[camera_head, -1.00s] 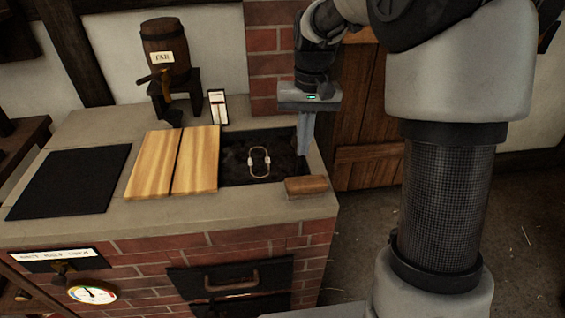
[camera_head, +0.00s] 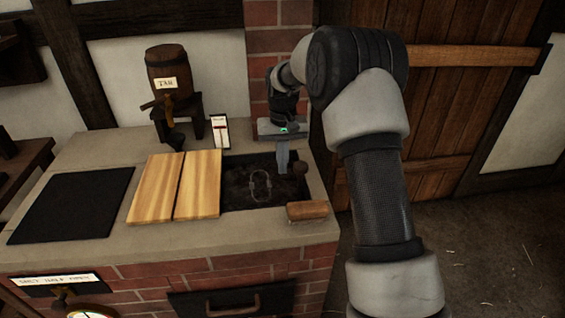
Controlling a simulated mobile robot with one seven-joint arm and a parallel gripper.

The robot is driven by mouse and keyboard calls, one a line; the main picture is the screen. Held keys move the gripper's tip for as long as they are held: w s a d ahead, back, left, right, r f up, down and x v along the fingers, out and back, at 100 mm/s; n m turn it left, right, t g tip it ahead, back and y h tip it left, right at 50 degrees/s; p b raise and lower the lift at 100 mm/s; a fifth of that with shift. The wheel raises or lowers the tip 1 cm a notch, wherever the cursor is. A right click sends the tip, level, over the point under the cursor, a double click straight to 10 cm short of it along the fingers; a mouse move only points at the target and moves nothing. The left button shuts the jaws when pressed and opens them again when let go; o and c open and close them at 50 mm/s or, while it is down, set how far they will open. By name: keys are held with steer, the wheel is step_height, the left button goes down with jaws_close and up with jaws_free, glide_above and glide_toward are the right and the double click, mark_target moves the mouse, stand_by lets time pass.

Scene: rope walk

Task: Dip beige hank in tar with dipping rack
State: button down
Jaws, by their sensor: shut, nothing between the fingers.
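The tar vat is a dark, square-cornered opening (camera_head: 235,196) in the right part of the brick hearth's top. Inside it a thin loop (camera_head: 260,185), dull and dark now, lies at the tar's surface; I cannot tell whether it is the hank or part of the dipping rack. A wooden handle (camera_head: 307,210) lies at the vat's front right corner. My gripper (camera_head: 283,171) is shut and empty, pointing down over the vat's back right part. A dark round knob (camera_head: 300,168) shows just right of its fingertips; contact is unclear.
Two wooden boards (camera_head: 200,184) lie left of the vat. A black plate (camera_head: 72,205) is at the hearth's left. A barrel labelled tar (camera_head: 168,75) stands on a stand behind. A small white gauge card (camera_head: 219,131) stands near the vat's back edge.

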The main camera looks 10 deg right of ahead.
mark_target(283, 197)
step_height(283, 197, down, 10)
steer(key=shift+f+b, duration=0.1)
steer(key=shift+b, duration=0.65)
step_height(283, 197, down, 5)
steer(key=shift+r+b, duration=0.2)
steer(key=shift+b, duration=0.85)
steer(key=shift+s, duration=0.1)
step_height(283, 197, up, 15)
steer(key=p, duration=0.4)
steer(key=shift+f, duration=0.15)
stand_by(4.2)
